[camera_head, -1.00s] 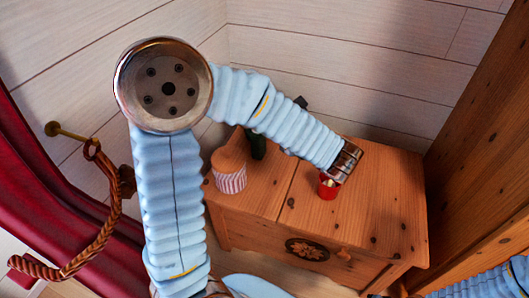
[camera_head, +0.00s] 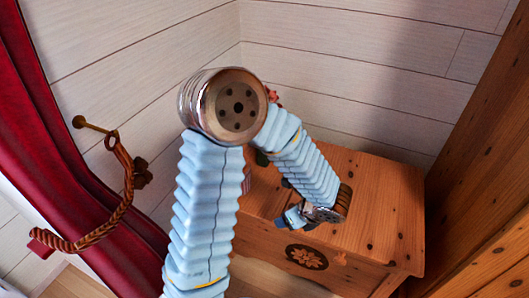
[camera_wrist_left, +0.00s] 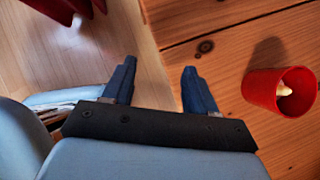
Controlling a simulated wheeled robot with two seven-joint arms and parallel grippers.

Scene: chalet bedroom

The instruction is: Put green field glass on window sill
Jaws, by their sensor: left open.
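A small dark green patch (camera_head: 262,158), perhaps part of the green field glass, shows on the wooden chest (camera_head: 375,205), mostly hidden behind my left arm. Its shape cannot be made out. My left gripper (camera_head: 300,217) is over the chest's front edge, to the right of and nearer than the green patch. In the left wrist view the gripper (camera_wrist_left: 158,78) is open with nothing between its fingers. The field glass does not show in that view. No window sill shows. My right gripper is out of view.
A sliver of a striped container (camera_head: 246,181) shows behind my arm. A red curtain (camera_head: 60,130) with a rope tie (camera_head: 125,190) hangs left. A wooden panel (camera_head: 480,170) bounds the right.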

